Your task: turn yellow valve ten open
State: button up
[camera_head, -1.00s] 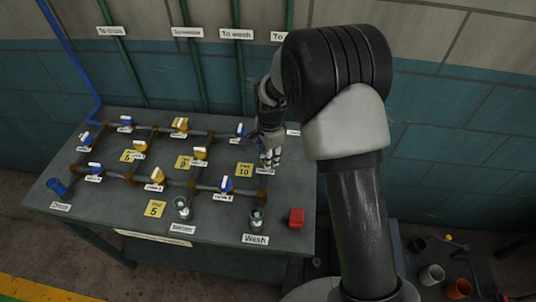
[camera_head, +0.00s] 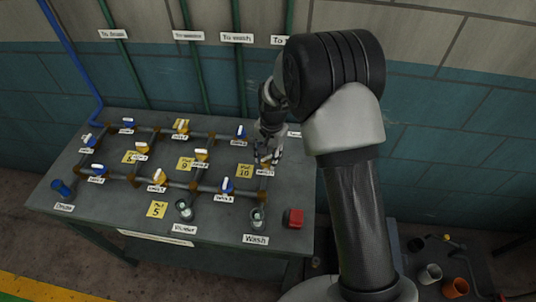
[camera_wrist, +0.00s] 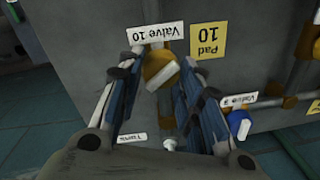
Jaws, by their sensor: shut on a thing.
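Yellow valve 10 (camera_wrist: 156,66) is between my gripper's fingers in the wrist view, with its white handle (camera_wrist: 165,78) slanting across it. The white "Valve 10" label (camera_wrist: 156,33) and the yellow "Pad 10" plate (camera_wrist: 208,39) are beside it. My gripper (camera_wrist: 163,72) is shut on the valve, with one finger on each side. In the head view my gripper (camera_head: 267,156) is at the right end of the pipe grid, and it mostly hides the valve there.
Blue and yellow valves on brown-jointed pipes (camera_head: 172,188) cover the bench (camera_head: 120,215). A blue valve (camera_wrist: 239,124) is near the gripper in the wrist view. A red block (camera_head: 293,218) sits at the bench's right front. Green pipes (camera_head: 240,75) rise along the wall.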

jog(key=n, duration=0.5)
jog(key=shift+n+p, duration=0.35)
jog(key=shift+n, duration=0.05)
jog(key=n, duration=0.4)
jog(key=shift+w+a+n+g, duration=0.1)
jog(key=shift+a+n+g, duration=0.05)
jog(key=shift+n+g, duration=0.2)
jog(key=shift+n, duration=0.35)
jog(key=o, duration=1.1)
jog(key=r, duration=0.8)
jog(key=d+r, duration=0.1)
jog(key=r, duration=0.3)
jog(key=shift+w, duration=0.2)
